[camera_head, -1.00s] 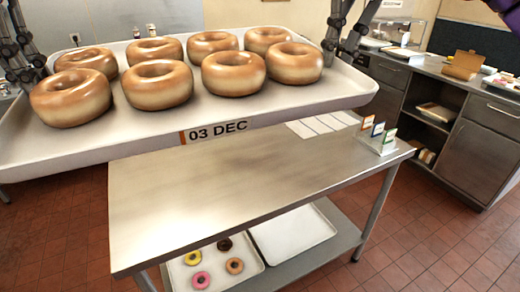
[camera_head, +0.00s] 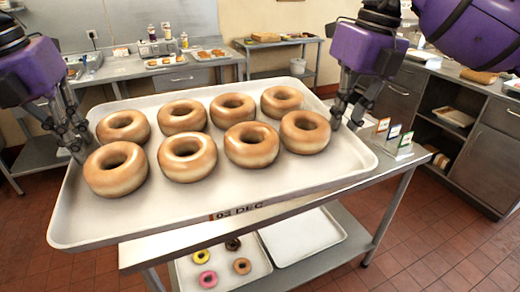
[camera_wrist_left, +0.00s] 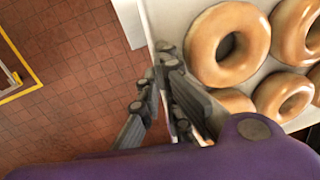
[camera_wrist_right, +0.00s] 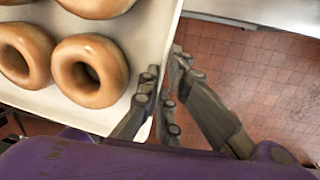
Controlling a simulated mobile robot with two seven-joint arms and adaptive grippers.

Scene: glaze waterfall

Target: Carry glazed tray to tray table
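A large white tray (camera_head: 300,178) with several glazed donuts (camera_head: 187,157) spans the middle of the head view. It carries a "03 DEC" label on its front edge. My left gripper (camera_head: 75,145) is at the tray's left rim; the left wrist view shows its fingers (camera_wrist_left: 158,75) on both sides of the rim. My right gripper (camera_head: 347,112) is at the right rim, its fingers (camera_wrist_right: 160,85) also straddling it. The steel table (camera_head: 400,170) is beneath the tray, mostly hidden by it. Whether the tray touches the tabletop I cannot tell. Its left end reaches past the table's left edge.
Small upright cards (camera_head: 392,138) stand on the table close to the tray's right side. The lower shelf holds a tray with small coloured donuts (camera_head: 208,279) and an empty tray (camera_head: 310,240). Counters stand behind and at right (camera_head: 470,150); red tiled floor is open in front.

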